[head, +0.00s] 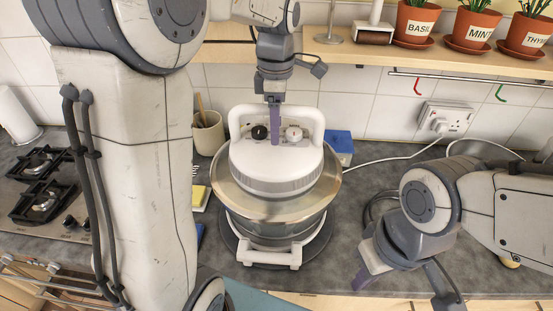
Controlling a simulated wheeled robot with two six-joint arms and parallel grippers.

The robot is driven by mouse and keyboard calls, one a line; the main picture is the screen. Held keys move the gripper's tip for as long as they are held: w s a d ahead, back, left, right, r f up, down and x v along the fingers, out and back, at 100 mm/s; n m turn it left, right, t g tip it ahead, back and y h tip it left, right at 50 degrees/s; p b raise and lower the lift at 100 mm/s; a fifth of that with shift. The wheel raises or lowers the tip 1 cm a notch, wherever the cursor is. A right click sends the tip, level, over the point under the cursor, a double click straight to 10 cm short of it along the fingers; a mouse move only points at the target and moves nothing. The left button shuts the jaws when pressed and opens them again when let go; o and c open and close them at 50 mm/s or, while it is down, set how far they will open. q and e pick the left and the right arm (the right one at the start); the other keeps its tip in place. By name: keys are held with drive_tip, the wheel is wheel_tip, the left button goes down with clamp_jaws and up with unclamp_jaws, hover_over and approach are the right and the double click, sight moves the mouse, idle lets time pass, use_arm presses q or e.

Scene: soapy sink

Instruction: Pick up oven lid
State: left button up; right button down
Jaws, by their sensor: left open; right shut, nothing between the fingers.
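The oven lid (276,165) is round and white with a grey rim, two dials and a raised white handle (317,125). It sits on the glass bowl (230,200) of the countertop oven. My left gripper (275,140) points down at the middle of the lid, between the dials. Its purple fingers overlap in this view, and I cannot tell whether they touch the lid. It is open and hides part of the handle's middle. My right gripper (360,278) is shut and empty, low at the counter's front edge, right of the oven.
A beige pot (208,134) with a utensil and a blue box (339,145) stand behind the oven. A white cable (385,157) runs to the wall socket (447,117). A gas hob (40,195) is at left. Potted herbs (416,22) stand on the shelf above.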

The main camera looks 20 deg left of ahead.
use_arm(q)
drive_tip(key=shift+c, duration=0.3)
clamp_jaws()
idle(1.1)
drive_tip(key=shift+r, duration=0.2)
